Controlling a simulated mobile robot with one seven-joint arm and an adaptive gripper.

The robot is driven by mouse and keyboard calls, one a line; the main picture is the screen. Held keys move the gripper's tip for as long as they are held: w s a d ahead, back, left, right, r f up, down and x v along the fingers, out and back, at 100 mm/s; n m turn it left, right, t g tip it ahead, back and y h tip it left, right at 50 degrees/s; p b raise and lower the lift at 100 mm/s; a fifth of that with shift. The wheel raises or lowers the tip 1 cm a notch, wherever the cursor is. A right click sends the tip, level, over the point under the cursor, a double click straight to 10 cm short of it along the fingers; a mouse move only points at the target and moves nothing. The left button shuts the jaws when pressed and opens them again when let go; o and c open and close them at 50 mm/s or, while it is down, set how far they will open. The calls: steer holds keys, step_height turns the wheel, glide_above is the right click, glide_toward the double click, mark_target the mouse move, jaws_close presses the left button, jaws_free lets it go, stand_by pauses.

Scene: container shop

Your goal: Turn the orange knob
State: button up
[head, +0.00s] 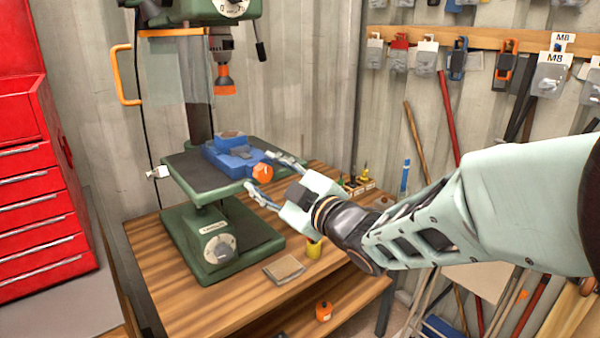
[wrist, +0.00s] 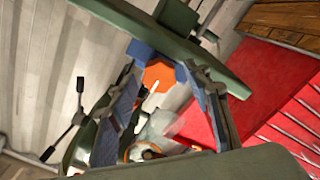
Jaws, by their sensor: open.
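The orange knob (head: 262,171) is on the right end of the blue vise (head: 228,155), which sits on the drill press table (head: 187,170). In the wrist view the orange knob (wrist: 158,76) shows beyond and between my fingertips. My gripper (head: 264,170) is open, one finger on each side of the knob in the head view. I cannot tell whether either finger touches the knob. The gripper also shows in the wrist view (wrist: 163,72), with nothing held between its fingers.
The green drill press base (head: 215,240) stands on a wooden bench (head: 190,306). The drill chuck (head: 224,82) hangs above the vise. A red cabinet (head: 45,205) stands left.

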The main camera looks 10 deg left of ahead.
steer(key=c, duration=1.2)
steer(key=shift+o, duration=0.2)
